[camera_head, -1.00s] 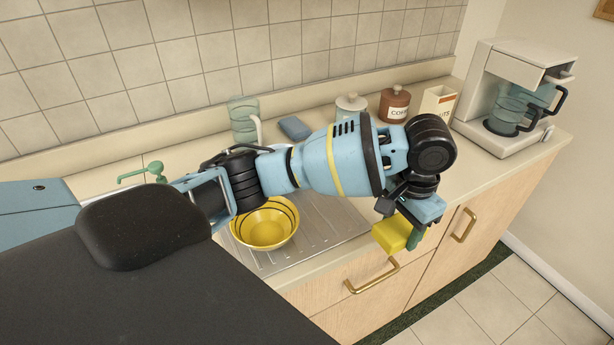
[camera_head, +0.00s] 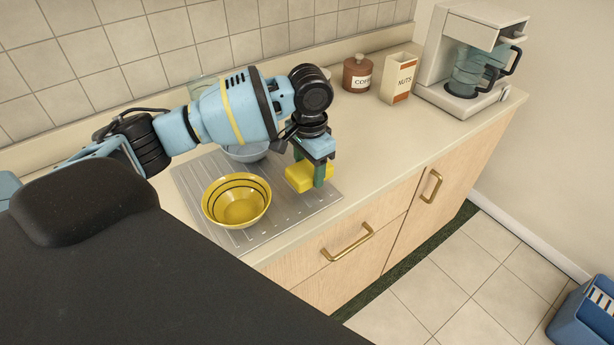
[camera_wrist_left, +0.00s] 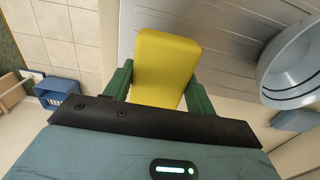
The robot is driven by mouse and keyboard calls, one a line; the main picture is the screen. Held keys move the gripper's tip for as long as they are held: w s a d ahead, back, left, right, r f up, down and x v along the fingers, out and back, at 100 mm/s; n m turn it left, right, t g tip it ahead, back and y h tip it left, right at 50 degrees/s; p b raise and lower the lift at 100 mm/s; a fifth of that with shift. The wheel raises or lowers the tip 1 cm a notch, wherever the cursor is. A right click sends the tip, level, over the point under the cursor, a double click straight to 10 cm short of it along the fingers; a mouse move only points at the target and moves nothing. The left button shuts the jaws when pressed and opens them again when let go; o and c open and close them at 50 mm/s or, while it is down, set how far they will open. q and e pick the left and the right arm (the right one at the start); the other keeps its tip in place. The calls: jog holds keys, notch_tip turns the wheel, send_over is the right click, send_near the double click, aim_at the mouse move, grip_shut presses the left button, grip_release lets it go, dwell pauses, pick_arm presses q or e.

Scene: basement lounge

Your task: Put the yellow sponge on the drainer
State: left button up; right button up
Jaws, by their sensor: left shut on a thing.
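The yellow sponge (camera_head: 300,179) is held between the green fingers of my left gripper (camera_head: 309,172). The gripper is shut on it. The drainer (camera_head: 290,212) is the grey ribbed metal sheet on the counter, and the sponge is over its right end. I cannot tell whether the sponge touches it. In the left wrist view the sponge (camera_wrist_left: 163,62) shows between the two fingers (camera_wrist_left: 158,88), with the ribbed drainer (camera_wrist_left: 222,50) behind it and to its right. My right gripper is not in view.
A yellow bowl (camera_head: 237,200) stands on the drainer left of the sponge. A pale blue bowl (camera_head: 247,152) is behind it, partly hidden by my left arm. A coffee canister (camera_head: 357,74), a nuts box (camera_head: 399,79) and a coffee maker (camera_head: 470,65) stand farther back. Bare drainer lies right of the yellow bowl.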

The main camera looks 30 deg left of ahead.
aim_at(307, 178)
pick_arm(q)
jog(key=shift+a+f, duration=0.15)
jog(key=shift+f, duration=0.75)
jog(key=shift+a+f, duration=0.15)
jog(key=shift+f, duration=0.7)
jog(key=shift+f, duration=0.1)
jog(key=o, duration=0.9)
notch_tip(307, 178, up, 12)
jog(key=shift+r+p, duration=0.1)
jog(key=shift+p, duration=0.3)
